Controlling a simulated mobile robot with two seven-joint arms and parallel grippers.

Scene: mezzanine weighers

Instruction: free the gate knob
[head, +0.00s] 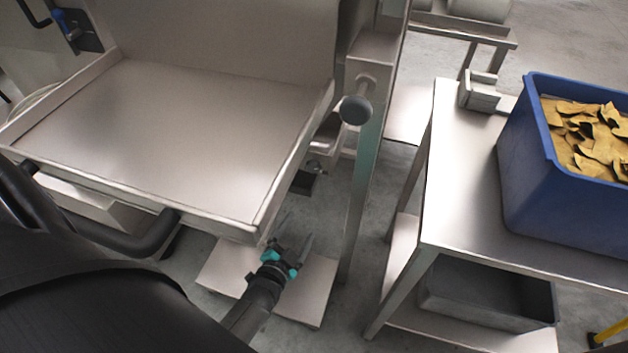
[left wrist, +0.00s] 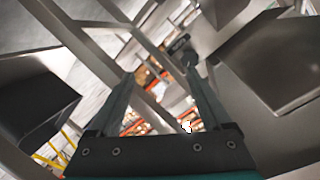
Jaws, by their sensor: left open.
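The gate knob (head: 356,110) is a dark round knob on a short metal stem, on the metal post right of the steel tray. Nothing is seen gripping it. My left gripper (head: 296,233) is open and empty, below and to the left of the knob, by the tray's front right corner. In the left wrist view the two fingers of my left gripper (left wrist: 160,76) stand apart with nothing between them. A dark rounded shape beyond the fingertips there appears to be the knob (left wrist: 180,46). My right gripper is not in view.
The steel tray (head: 180,130) has raised edges and is empty. A steel table (head: 455,190) at right carries a blue crate (head: 535,180) of brown pieces and a small metal bracket (head: 482,94). A grey bin (head: 485,300) sits on its lower shelf. Floor shows between post and table.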

